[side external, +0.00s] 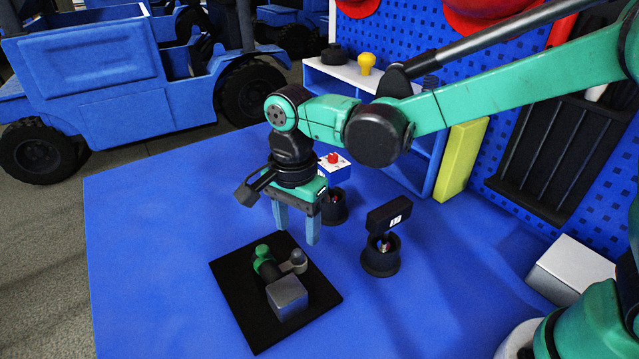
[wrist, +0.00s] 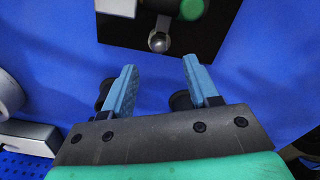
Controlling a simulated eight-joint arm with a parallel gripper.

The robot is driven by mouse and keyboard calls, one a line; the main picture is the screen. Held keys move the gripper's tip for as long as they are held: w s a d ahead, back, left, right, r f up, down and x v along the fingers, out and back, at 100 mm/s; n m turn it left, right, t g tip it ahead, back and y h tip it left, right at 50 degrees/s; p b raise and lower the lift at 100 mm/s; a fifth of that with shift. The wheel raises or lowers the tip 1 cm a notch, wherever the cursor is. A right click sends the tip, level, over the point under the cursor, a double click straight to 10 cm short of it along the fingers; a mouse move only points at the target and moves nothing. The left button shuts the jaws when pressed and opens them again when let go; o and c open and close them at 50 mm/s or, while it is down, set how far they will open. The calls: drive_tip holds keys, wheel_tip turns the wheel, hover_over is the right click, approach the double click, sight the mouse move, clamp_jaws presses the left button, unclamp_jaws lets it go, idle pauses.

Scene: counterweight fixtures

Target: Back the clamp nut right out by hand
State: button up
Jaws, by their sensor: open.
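A black square plate (side external: 232,283) lies on the blue table and carries a small fixture; its edge shows at the top of the wrist view (wrist: 212,30). On it are a green rounded part (side external: 264,261), a grey block (side external: 287,298) and a short arm with a round grey end (side external: 298,258). The round end shows in the wrist view (wrist: 158,42), beside the green part (wrist: 190,8). I cannot tell which part is the clamp nut. My gripper (side external: 296,228) is open and empty, above the table by the plate's far edge, apart from the fixture.
Two black round holders stand nearby, one with a dark block sign (side external: 388,216) above it, the other (side external: 334,207) behind my gripper. A silver box (side external: 570,268) lies at right. A shelf and blue pegboard stand behind. The table left of the plate is clear.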

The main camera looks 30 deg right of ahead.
sight(297, 253)
drive_tip(key=shift+f, duration=2.3)
drive_tip(key=shift+c, duration=0.2)
clamp_jaws()
